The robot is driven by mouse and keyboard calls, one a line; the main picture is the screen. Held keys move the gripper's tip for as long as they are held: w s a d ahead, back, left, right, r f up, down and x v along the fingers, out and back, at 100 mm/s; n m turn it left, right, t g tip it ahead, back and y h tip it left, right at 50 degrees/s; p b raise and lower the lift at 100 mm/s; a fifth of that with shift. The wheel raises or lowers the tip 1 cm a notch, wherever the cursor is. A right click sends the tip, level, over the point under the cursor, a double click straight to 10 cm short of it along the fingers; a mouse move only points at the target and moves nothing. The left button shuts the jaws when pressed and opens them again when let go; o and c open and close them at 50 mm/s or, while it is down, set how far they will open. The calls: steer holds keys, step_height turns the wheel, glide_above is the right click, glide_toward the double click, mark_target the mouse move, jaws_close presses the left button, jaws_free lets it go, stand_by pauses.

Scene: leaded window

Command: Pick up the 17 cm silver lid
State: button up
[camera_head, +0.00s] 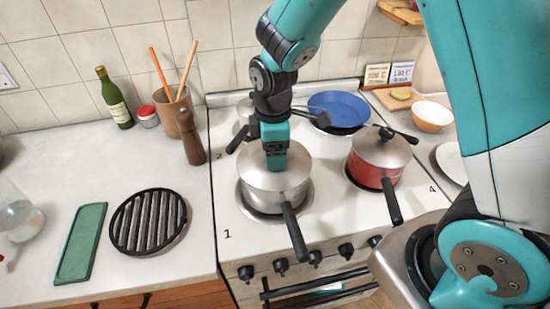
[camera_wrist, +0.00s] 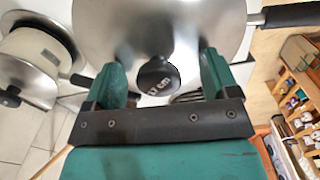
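The silver lid (camera_head: 252,166) sits on a silver pot (camera_head: 283,201) on the front-left burner, marked 1. In the wrist view the lid (camera_wrist: 105,25) fills the top middle, and its black knob (camera_wrist: 158,76) carries a label ending in "7 cm". My gripper (camera_head: 276,164) is directly over the lid and hides the knob in the head view. In the wrist view my gripper (camera_wrist: 164,72) is open, with one green finger on each side of the knob and visible gaps between.
A lidded red pot (camera_head: 375,164) stands right, its handle toward the front. Another pot (camera_head: 243,109) is behind, partly hidden by my arm. A blue pan (camera_head: 338,107) is at the back. A black trivet (camera_head: 148,221) and green tray (camera_head: 82,243) lie on the left counter.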

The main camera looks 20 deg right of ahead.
steer(key=shift+s+f, duration=0.15)
steer(key=shift+f, duration=0.1)
steer(key=c, duration=0.9)
steer(key=shift+c, duration=0.2)
